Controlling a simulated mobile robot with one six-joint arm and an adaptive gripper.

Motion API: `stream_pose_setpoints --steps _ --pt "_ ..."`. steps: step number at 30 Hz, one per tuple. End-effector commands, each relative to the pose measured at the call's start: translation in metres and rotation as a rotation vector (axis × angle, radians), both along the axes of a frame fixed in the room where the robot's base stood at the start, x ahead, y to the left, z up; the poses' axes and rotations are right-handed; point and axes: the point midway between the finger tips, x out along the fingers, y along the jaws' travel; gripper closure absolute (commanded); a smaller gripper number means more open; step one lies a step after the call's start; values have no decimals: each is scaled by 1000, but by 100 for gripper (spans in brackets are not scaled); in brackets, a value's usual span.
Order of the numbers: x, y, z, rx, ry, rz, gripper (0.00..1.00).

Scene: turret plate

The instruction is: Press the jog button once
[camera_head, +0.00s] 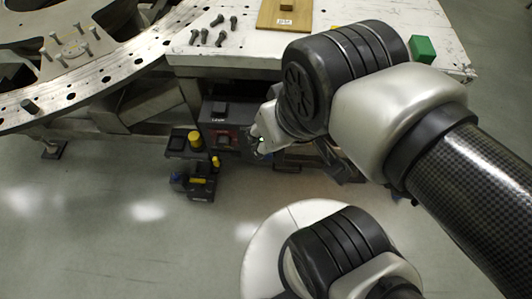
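A dark control box (221,112) is mounted under the front edge of the white table. It has a black raised part with a small white label on its upper face and a red-marked area below. The label is too small to read, so I cannot tell which part is the jog button. The light-grey end of my arm (264,130), with a small green light, is just right of the box and covers its right side. My gripper's fingers cannot be made out clearly, and I cannot tell whether they touch anything.
Small dark units with yellow tops (195,138) stand just left of and below the box. The white table (265,48) holds loose bolts (220,37), a wooden board (270,22) and a green block (422,50). A large metal ring plate (130,60) is at left. The floor at lower left is clear.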

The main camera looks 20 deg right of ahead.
Motion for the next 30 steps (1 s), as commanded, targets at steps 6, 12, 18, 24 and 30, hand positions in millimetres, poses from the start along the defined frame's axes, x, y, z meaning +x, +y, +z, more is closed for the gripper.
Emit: stream_pose_setpoints --steps 6,12,18,24,30 --pt "0 0 0 0 0 0 73" --pt "0 0 0 0 0 0 86" --pt "0 0 0 0 0 0 100" --pt "0 0 0 0 0 0 100" --pt "0 0 0 0 0 0 100"
